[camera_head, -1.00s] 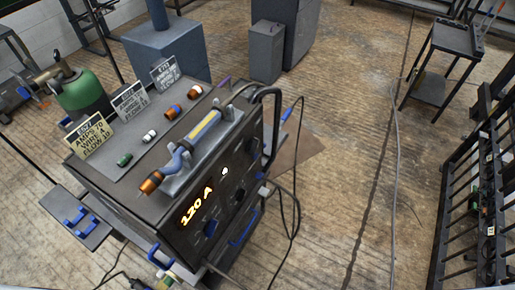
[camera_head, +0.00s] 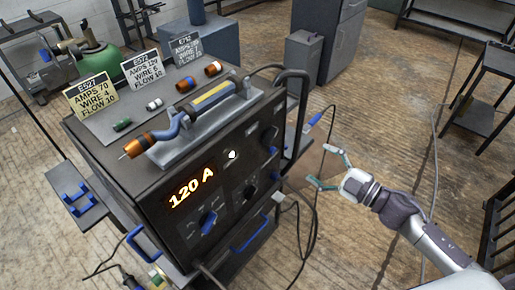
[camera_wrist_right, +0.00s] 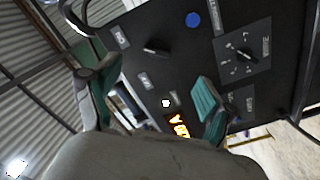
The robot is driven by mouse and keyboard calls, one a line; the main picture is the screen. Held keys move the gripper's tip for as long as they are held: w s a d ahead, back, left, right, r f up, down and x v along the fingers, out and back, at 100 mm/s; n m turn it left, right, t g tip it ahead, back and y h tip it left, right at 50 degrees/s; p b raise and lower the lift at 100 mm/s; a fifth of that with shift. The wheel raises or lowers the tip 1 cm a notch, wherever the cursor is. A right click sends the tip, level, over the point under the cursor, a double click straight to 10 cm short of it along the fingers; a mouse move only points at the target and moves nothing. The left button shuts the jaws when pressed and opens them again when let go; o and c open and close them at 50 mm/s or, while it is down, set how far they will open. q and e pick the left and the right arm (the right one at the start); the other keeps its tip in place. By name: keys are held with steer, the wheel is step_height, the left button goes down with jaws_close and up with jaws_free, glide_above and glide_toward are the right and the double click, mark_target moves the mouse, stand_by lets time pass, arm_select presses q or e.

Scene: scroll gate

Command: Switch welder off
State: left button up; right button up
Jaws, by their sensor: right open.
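The welder (camera_head: 150,190) is a dark box with a lit orange "120 A" display (camera_head: 192,187) and a small white light (camera_head: 232,154) on its front panel. A blue knob (camera_head: 208,221) and black knobs (camera_head: 249,191) sit on that panel. My right gripper (camera_head: 322,167) is open and empty, to the right of the panel and apart from it. The wrist view shows its two green-tipped fingers (camera_wrist_right: 152,92) facing the panel, with a black knob (camera_wrist_right: 155,51), a marked dial (camera_wrist_right: 243,57) and part of the display (camera_wrist_right: 180,127). My left gripper is not in view.
A torch (camera_head: 190,125) and several small parts lie on top of the welder beside number signs (camera_head: 90,98). Cables (camera_head: 300,215) hang at its right side. A grey cabinet (camera_head: 333,40) stands behind. The floor (camera_head: 395,120) at the right is mostly clear.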

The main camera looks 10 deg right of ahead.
mark_target(274, 138)
steer(key=shift+n+y, duration=0.3)
steer(key=x, duration=0.4)
steer(key=p+x, duration=0.1)
steer(key=x, duration=0.4)
steer(key=p+x, duration=0.1)
steer(key=x, duration=0.4)
steer(key=shift+s+a+r, duration=0.2)
steer(key=shift+a+r, duration=0.25)
steer(key=shift+a, duration=0.05)
steer(key=c, duration=1.2)
steer(key=shift+o, duration=0.2)
